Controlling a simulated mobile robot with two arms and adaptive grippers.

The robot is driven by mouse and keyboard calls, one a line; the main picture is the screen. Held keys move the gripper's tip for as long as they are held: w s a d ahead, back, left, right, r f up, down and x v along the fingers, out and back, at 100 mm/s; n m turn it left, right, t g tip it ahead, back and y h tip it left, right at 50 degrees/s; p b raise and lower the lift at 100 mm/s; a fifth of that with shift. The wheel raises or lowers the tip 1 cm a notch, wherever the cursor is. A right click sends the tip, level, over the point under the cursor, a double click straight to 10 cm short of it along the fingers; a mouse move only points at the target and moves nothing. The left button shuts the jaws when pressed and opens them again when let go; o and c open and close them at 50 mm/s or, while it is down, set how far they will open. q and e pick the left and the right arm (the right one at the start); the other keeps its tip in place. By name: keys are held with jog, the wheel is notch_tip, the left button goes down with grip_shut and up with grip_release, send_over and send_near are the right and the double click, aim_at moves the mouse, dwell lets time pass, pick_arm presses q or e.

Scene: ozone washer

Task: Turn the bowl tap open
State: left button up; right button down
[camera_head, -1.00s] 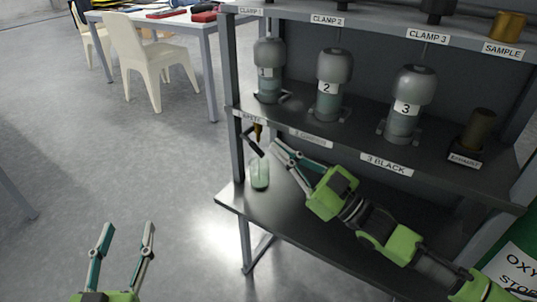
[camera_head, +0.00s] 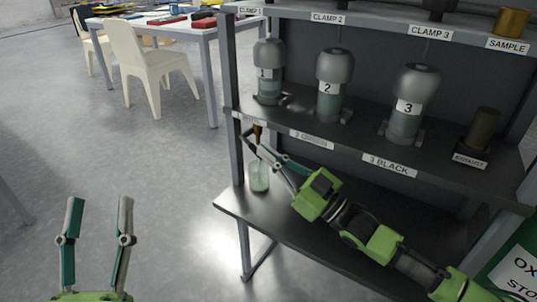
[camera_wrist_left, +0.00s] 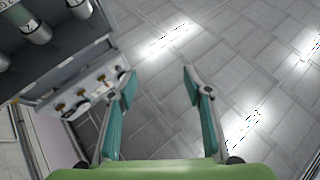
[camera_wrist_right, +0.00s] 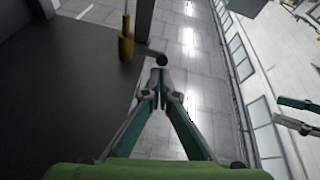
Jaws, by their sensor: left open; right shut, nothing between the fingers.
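A brass tap (camera_head: 258,131) hangs under the middle shelf at its left end, with a dark lever beside it. In the right wrist view the brass tap (camera_wrist_right: 126,42) points down, and a black ball knob (camera_wrist_right: 161,60) sits just beyond my fingertips. My right gripper (camera_head: 263,151) is shut and empty, its tips close by the lever; they also show in the right wrist view (camera_wrist_right: 158,76). I cannot tell whether they touch the knob. A clear bottle (camera_head: 259,177) stands on the lower shelf below the tap. My left gripper (camera_head: 99,202) is open and empty over the floor, away from the rack.
Three numbered grey bottles (camera_head: 334,85) stand on the middle shelf, with an exhaust fitting (camera_head: 481,128) at right. The rack's left post (camera_head: 235,150) is close to the tap. A white chair (camera_head: 160,75) and table stand behind. Open floor lies left.

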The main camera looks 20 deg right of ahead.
jog(key=shift+w+f, duration=0.1)
jog(key=shift+f, duration=0.35)
pick_arm(q)
jog(key=w+f+g+y+p, duration=0.1)
jog(key=w+f+g, duration=0.2)
jog(key=f, duration=0.5)
jog(key=shift+w+a+f+g+y+p, duration=0.15)
jog(key=shift+f+g+y+p, duration=0.2)
jog(key=shift+g, duration=0.55)
pick_arm(e)
jog(key=shift+w+a+f, duration=0.3)
jog(key=shift+w+f, duration=0.05)
jog(key=shift+f, duration=0.35)
jog(key=shift+w+a+f, duration=0.3)
jog(key=shift+w+f, duration=0.05)
jog(key=shift+f, duration=0.35)
